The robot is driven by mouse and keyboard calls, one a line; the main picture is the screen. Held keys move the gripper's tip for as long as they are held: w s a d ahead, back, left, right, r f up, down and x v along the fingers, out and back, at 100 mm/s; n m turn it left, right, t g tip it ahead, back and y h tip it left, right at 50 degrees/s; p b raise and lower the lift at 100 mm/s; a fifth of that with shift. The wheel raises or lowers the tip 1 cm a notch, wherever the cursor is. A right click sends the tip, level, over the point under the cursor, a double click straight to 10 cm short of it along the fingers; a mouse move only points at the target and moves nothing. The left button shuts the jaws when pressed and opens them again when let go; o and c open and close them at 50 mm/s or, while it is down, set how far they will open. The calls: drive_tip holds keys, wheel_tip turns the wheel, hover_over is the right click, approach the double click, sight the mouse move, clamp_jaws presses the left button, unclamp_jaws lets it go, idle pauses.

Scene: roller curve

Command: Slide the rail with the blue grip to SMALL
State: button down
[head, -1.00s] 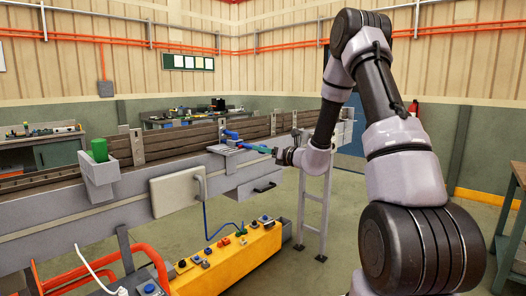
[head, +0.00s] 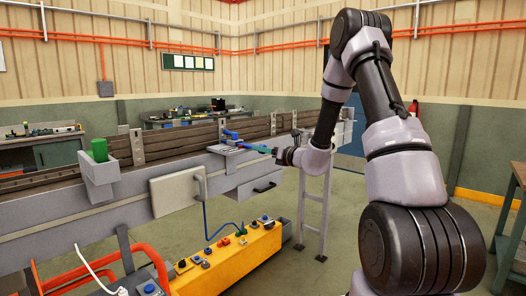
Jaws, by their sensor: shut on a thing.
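The blue grip (head: 231,134) sits on a small grey bracket plate (head: 228,149) at the front side of the conveyor, near the middle of the head view. My gripper (head: 248,147), with teal fingers, reaches in from the right at the grip and is shut on it. The fingertips and the exact contact are small and hard to make out. The long brown rail (head: 185,139) runs along the conveyor behind the grip, with upright metal brackets on it. A SMALL mark cannot be read in this view.
A green block (head: 99,149) stands in a grey holder at the left. A pale box with a handle (head: 177,191) hangs on the conveyor's front. A yellow control box (head: 225,262) with several buttons stands below. A workbench edge (head: 510,250) is at the far right.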

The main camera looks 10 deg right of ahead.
drive_tip(key=shift+x, duration=1.5)
drive_tip(key=c, duration=0.8)
unclamp_jaws()
drive_tip(key=shift+r, duration=0.15)
drive_tip(key=o, duration=0.4)
drive_tip(key=shift+w, duration=0.1)
drive_tip(key=v, duration=1)
drive_tip(key=shift+s+d, duration=0.2)
drive_tip(key=shift+s, duration=0.15)
